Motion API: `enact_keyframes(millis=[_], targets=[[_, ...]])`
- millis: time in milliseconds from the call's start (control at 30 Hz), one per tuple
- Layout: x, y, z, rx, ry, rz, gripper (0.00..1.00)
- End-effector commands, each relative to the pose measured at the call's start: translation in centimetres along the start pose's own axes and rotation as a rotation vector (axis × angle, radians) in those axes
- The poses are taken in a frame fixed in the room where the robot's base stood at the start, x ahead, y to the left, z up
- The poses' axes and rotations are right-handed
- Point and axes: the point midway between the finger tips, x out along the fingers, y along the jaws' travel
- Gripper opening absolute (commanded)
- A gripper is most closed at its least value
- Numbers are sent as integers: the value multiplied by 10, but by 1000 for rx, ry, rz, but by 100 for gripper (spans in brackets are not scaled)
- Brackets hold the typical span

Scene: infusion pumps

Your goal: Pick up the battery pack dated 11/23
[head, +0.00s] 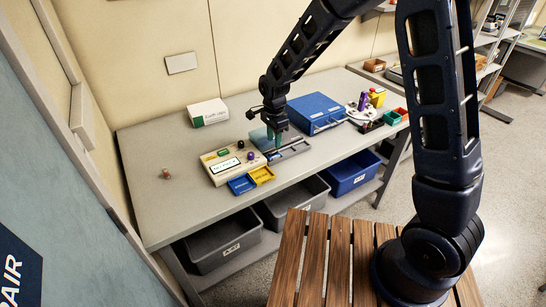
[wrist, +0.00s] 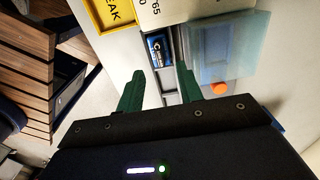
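My gripper (wrist: 160,84) is open, its two green fingers apart with nothing between them. In the head view my gripper (head: 273,139) is low over the workbench at a grey tray (head: 293,149). In the wrist view a small blue and dark block with pale lettering (wrist: 158,48), which looks like a battery pack, lies in a grey tray compartment just ahead of the fingertips, apart from them. No date is readable on it. The battery pack dated 11/23 cannot be picked out by its date in either view.
A translucent sheet or box (wrist: 222,60) and an orange round piece (wrist: 220,88) are close beside the right finger. A beige device (head: 220,165), a blue bin (head: 241,185) and a yellow bin (head: 262,175) are nearby. A blue case (head: 315,108) stands behind. The bench's left is mostly clear.

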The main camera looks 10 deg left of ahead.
Motion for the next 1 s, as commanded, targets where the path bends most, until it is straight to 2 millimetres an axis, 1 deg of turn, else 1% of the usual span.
enact_keyframes(millis=[167, 300, 400, 500, 667, 700, 767, 800, 833, 867, 1000], targets=[[16, 0, 3, -1, 0, 2, 36], [36, 0, 4, 0, 0, 3, 36], [47, 0, 4, 0, 0, 1, 36], [50, 0, 4, 0, -1, 0, 36], [50, 0, 4, 0, -1, -1, 36], [50, 0, 4, 0, -1, -1, 28], [50, 0, 4, 0, -1, -1, 17], [50, 0, 4, 0, -1, -1, 9], [50, 0, 4, 0, -1, -1, 3], [50, 0, 4, 0, -1, -1, 0], [50, -1, 4, 0, -1, -2, 0]])
